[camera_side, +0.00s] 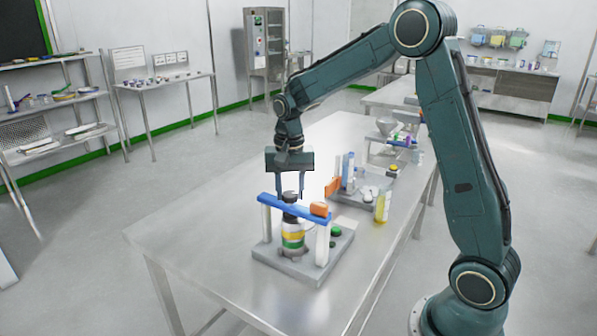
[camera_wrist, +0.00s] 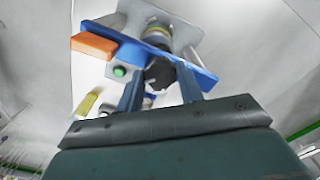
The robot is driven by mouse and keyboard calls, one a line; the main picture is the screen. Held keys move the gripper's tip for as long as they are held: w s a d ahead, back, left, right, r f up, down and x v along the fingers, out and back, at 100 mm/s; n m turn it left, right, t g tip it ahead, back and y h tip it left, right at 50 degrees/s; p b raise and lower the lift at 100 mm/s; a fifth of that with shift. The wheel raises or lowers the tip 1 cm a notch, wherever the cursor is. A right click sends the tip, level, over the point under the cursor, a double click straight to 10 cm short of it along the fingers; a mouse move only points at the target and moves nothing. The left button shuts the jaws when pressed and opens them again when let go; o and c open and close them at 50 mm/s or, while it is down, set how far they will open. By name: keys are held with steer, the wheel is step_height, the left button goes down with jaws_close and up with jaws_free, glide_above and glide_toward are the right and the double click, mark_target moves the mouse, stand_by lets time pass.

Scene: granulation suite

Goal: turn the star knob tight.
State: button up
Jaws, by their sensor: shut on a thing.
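The star knob (camera_wrist: 159,74) is dark and sits at the blue crossbar of a small clamp fixture. In the side view the dark knob (camera_side: 290,197) shows at the middle of the blue bar (camera_side: 280,203), above a bottle (camera_side: 293,238) with yellow, white and green bands. My gripper (camera_side: 288,194) points down over the bar, its fingers at the knob. In the wrist view my gripper's two blue fingers (camera_wrist: 160,84) stand on either side of the knob, shut on it. The exact contact is partly hidden.
The fixture has a grey base (camera_side: 300,264), white posts (camera_side: 323,245), an orange block (camera_side: 319,209) on the bar and a green button (camera_side: 336,230). A yellow bottle (camera_side: 382,206) stands behind to the right. The steel table (camera_side: 200,225) is clear at left.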

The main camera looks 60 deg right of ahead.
mark_target(290, 194)
steer(key=m, duration=0.4)
steer(key=shift+r+m, duration=0.1)
steer(key=shift+m, duration=0.2)
steer(key=m, duration=0.4)
steer(key=shift+m, duration=0.3)
steer(key=o, duration=1)
steer(key=shift+r, duration=0.1)
step_height(290, 194, up, 14)
steer(key=shift+f, duration=0.25)
steer(key=shift+s, duration=0.1)
